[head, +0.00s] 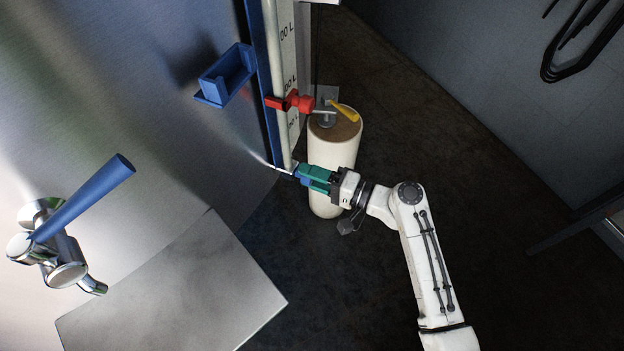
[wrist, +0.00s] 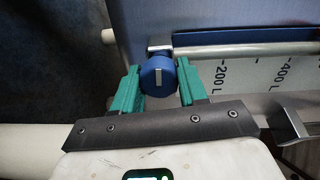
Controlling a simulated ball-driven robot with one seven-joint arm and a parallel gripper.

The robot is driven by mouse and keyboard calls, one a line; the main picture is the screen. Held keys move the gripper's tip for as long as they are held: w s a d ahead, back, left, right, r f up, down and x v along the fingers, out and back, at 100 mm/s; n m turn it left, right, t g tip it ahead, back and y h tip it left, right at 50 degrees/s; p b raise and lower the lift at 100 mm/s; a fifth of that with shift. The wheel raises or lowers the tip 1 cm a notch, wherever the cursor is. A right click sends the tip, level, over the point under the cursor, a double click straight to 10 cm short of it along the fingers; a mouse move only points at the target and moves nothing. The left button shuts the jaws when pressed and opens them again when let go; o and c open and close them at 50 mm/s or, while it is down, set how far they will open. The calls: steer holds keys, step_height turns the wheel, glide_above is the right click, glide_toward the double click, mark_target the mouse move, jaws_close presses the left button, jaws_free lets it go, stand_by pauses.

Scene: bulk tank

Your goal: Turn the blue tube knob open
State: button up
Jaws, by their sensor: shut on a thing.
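The blue tube knob (wrist: 156,76) is a round blue cap with a pale line on its face, at the end of the sight tube in the wrist view. My gripper (wrist: 157,84) has its green fingers on both sides of the knob and is shut on it. The pale line runs roughly up and down in the wrist view. In the head view my gripper (head: 306,177) is at the foot of the tube, and only a little blue of the knob (head: 305,181) shows between the fingers.
The scale strip (wrist: 270,75) runs beside the tube. A red clamp (head: 290,102) sits higher up the scale. A cream cylinder (head: 333,150) with a yellow lever (head: 344,111) stands close behind my gripper. A blue-handled valve (head: 85,200) and blue holder (head: 228,73) are on the steel tank.

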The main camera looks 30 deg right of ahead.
steer(key=shift+f+n+b, duration=0.1)
steer(key=shift+n+b, duration=0.2)
steer(key=shift+n, duration=0.2)
steer(key=o, duration=1)
steer(key=shift+o, duration=0.2)
steer(key=v, duration=1)
steer(key=shift+s+d, duration=0.2)
steer(key=shift+s, duration=0.1)
